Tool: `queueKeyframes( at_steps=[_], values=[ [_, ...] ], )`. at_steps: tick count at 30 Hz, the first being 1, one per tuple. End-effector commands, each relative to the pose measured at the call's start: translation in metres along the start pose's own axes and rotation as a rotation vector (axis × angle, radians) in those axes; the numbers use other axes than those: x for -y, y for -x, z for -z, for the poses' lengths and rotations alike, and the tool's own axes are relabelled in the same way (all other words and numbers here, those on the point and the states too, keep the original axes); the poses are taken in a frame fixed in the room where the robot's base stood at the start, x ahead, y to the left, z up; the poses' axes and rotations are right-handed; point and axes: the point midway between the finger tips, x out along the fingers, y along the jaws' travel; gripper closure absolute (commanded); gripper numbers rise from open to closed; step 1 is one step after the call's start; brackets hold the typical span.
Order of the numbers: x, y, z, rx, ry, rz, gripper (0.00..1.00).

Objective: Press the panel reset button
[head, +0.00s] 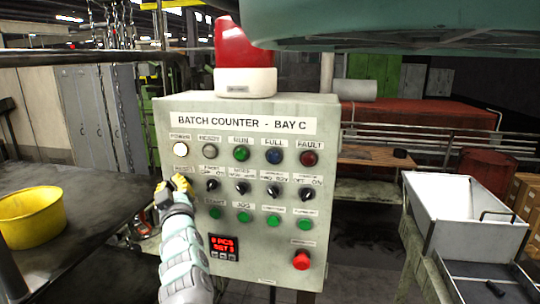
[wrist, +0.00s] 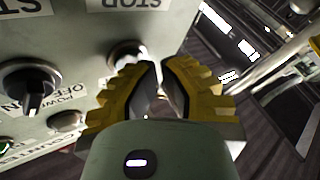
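The grey panel (head: 262,235) headed "BATCH COUNTER - BAY C" faces me in the head view. My gripper (head: 181,182) is at its left column, just under a small label that seems to read RESET. In the wrist view the gripper's yellow fingertips (wrist: 162,66) come together, with nothing seen held. A round pale-rimmed button (wrist: 124,52) shows beside and partly behind the left finger, in the reset position. My fingers hide it in the head view. I cannot tell whether the fingertips touch it.
Black selector knobs (head: 242,188) stick out right of my gripper; one shows close in the wrist view (wrist: 30,90). Green buttons (head: 243,217) lie below, and a red button (head: 301,260) at lower right. A yellow bowl (head: 32,217) stands on the table at left.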

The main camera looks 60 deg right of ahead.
Motion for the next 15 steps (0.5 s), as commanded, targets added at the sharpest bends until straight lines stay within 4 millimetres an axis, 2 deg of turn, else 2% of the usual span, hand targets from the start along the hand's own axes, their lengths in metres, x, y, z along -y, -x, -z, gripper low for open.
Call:
queueKeyframes(
  at_steps=[15],
  values=[
    [0.0014,0.0027,-0.0002,0.003,-0.001,0.000,1.00]
  ],
)
